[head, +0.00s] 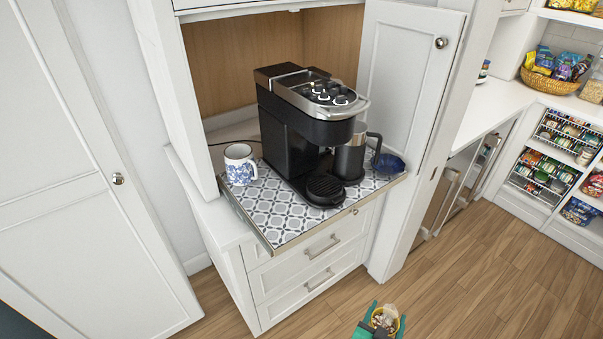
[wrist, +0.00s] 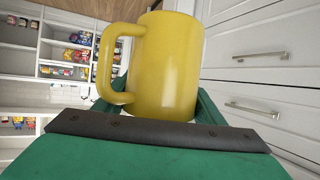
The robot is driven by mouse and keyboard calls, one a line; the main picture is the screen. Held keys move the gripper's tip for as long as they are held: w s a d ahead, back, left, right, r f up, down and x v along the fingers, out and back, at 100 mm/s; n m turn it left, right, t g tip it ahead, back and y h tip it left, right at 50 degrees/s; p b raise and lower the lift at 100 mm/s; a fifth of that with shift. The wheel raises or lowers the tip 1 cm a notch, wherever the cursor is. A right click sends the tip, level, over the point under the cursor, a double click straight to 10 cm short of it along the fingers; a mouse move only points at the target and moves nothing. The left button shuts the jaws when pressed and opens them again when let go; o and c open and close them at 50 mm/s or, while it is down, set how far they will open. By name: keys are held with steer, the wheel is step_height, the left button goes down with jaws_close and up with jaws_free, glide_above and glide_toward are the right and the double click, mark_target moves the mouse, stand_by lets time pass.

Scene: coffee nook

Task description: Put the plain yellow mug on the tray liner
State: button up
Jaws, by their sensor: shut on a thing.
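The plain yellow mug (wrist: 167,68) fills the middle of the wrist view, its handle to the left. My gripper (wrist: 160,100) is shut on it, with green fingers on both sides. The tray liner (head: 270,215) is a grey and white patterned sheet on the pulled-out shelf. The mug is apart from it.
A black coffee maker (head: 290,140) stands mid-liner. A blue-and-white patterned mug (head: 239,170) stands at the liner's left, and a dark blue bowl (head: 389,164) at its right corner. Bare liner shows at the front left. An open cabinet door (head: 405,95) bounds the right side.

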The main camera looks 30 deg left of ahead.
steer(key=w+a+r+n+y, duration=0.1)
steer(key=w+a+r, duration=0.1)
steer(key=a+r, duration=0.5)
steer(key=w+a+r+y, duration=0.1)
steer(key=w+a+r, duration=0.15)
steer(key=r, duration=0.75)
steer(key=w+a+r+n, duration=0.1)
steer(key=a+r, duration=0.4)
steer(key=r, duration=0.4)
steer(key=s+a+r+n+y, duration=0.1)
steer(key=s+a+r, duration=0.2)
steer(key=r, duration=0.3)
steer(key=s+a+r+n+g+y, duration=0.1)
steer(key=s+a+r, duration=0.25)
steer(key=r, duration=0.35)
steer(key=s+a+r+n+y, duration=0.1)
steer(key=s+a+r, duration=0.15)
steer(key=r, duration=0.35)
glide_above(287, 214)
step_height(287, 214, down, 10)
steer(key=r, duration=0.1)
steer(key=shift+f, duration=1.9)
